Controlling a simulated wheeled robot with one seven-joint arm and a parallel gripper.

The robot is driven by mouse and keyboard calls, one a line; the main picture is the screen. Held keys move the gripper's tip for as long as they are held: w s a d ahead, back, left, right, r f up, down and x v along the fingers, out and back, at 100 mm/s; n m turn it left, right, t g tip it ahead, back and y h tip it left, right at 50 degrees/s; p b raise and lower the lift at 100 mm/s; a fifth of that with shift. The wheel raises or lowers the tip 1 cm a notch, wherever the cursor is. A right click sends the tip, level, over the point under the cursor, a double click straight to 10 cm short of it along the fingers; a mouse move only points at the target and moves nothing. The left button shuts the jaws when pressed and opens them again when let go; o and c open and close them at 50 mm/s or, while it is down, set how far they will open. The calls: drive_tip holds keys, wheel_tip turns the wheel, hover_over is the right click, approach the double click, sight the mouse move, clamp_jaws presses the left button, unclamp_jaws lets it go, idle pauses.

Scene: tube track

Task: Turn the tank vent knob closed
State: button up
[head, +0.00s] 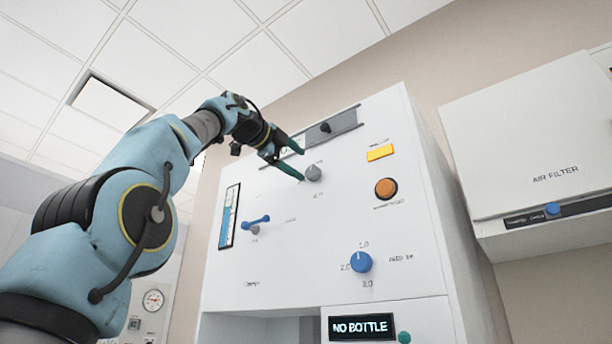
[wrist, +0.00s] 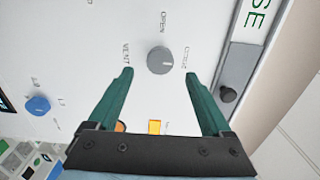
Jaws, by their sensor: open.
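The tank vent knob is a round grey knob (head: 314,172) on the upper part of the white cabinet front. It also shows in the wrist view (wrist: 160,60), with printed words VENT, OPEN and what looks like CLOSE around it. Its indicator line is hard to read. My gripper (head: 296,162) has two green fingers, spread apart and empty, at the panel close to the knob. In the wrist view the fingertips (wrist: 160,73) lie on either side of the knob, slightly short of it, with visible gaps. I cannot tell whether either fingertip touches the panel.
A NO BOTTLE display (head: 361,327) sits below. An air filter box (head: 540,150) hangs right.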

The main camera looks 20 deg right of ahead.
drive_tip(key=b+v, duration=0.1)
drive_tip(key=v, duration=0.4)
drive_tip(key=shift+s+a, duration=0.15)
idle(0.3)
